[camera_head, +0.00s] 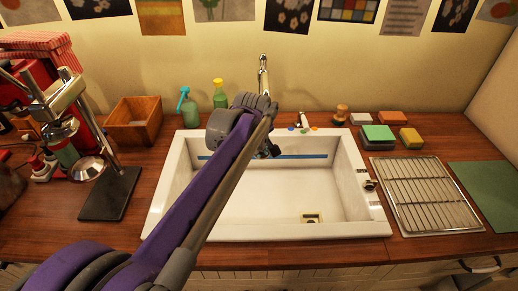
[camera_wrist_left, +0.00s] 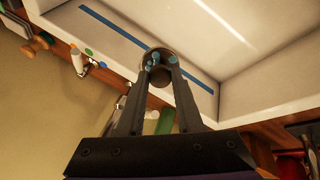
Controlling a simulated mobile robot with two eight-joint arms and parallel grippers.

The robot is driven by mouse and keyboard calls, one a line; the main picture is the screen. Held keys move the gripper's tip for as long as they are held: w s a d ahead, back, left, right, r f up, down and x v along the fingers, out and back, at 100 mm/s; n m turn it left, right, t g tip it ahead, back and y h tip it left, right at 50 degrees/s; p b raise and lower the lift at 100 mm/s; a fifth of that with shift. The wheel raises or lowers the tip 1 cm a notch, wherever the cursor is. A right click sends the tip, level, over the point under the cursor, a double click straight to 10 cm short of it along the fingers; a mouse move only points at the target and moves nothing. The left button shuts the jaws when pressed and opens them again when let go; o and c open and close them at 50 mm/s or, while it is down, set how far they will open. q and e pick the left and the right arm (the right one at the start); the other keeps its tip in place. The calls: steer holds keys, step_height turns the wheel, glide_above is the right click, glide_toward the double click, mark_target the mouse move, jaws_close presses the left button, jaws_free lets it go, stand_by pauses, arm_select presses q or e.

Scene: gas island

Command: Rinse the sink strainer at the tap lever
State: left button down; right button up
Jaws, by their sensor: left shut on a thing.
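My left gripper (camera_head: 270,150) hangs over the back part of the white sink (camera_head: 330,232), seen partly behind my arm. In the left wrist view my left gripper (camera_wrist_left: 157,68) is shut on a small round dark strainer (camera_wrist_left: 156,55) with pale blue spots on it. The strainer is held at the fingertips, in front of the sink's inner wall (camera_wrist_left: 250,30). The tap (camera_head: 263,75) stands upright behind the sink, its lower part hidden by my arm. A small white lever-like piece (camera_head: 303,119) is right of it, beside coloured dots. My right gripper is not in view.
A green bottle (camera_head: 219,93) and a teal-topped bottle (camera_head: 188,106) stand behind the sink's left corner. A wooden box (camera_head: 133,122) and a metal press (camera_head: 110,195) are left. Sponges (camera_head: 379,137) and a wire rack (camera_head: 425,195) are right. The sink floor looks mostly clear.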

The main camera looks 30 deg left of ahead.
arm_select(q)
steer(key=shift+w+d, duration=0.1)
steer(key=shift+d, duration=0.1)
steer(key=shift+a, duration=0.15)
steer(key=shift+s+a, duration=0.25)
steer(key=shift+a, duration=0.15)
steer(key=shift+d, duration=0.1)
steer(key=shift+w+d, duration=0.25)
steer(key=shift+d, duration=0.2)
steer(key=s+d, duration=0.3)
steer(key=s, duration=0.4)
steer(key=shift+s+d+p, duration=0.15)
steer(key=shift+p, duration=0.2)
stand_by(0.5)
steer(key=shift+r, duration=0.1)
stand_by(1.0)
